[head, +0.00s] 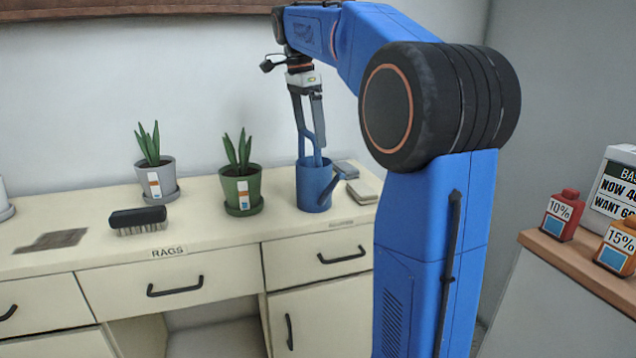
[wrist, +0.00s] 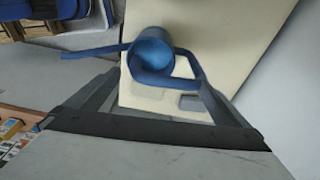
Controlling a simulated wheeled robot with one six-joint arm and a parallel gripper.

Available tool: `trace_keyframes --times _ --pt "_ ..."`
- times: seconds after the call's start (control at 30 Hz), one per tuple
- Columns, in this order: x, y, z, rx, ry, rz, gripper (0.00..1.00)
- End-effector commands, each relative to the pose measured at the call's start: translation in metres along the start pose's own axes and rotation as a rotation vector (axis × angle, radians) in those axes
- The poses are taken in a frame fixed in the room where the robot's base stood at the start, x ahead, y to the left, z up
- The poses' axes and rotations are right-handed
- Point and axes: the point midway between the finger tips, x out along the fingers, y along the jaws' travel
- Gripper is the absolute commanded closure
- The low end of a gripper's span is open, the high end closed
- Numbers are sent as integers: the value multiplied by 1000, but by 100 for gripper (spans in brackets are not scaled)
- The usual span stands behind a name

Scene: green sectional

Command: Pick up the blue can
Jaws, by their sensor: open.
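The blue can (head: 314,186) is a watering can, standing upright on the cream cabinet top with its spout toward the right and its handle rising above the body. My gripper (head: 311,138) is above it, pointing down, with its fingers apart at the height of the handle. In the wrist view the can (wrist: 152,62) lies ahead between the finger lines, its spout to the left and its handle loop on the right near the right finger. I cannot tell if a finger touches the handle. Nothing is gripped.
A green pot plant (head: 242,190) stands just left of the can. A grey pot plant (head: 155,178) and a black brush (head: 138,220) are further left. Small flat blocks (head: 364,189) lie beside the can on the right. A wall is behind the counter.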

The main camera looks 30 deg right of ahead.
Motion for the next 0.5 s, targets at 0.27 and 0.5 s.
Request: trace_keyframes --times 0.27,0.5 --pt "-1 0 0 0 0 -1 41" --pt "-2 0 -1 0 0 -2 41"
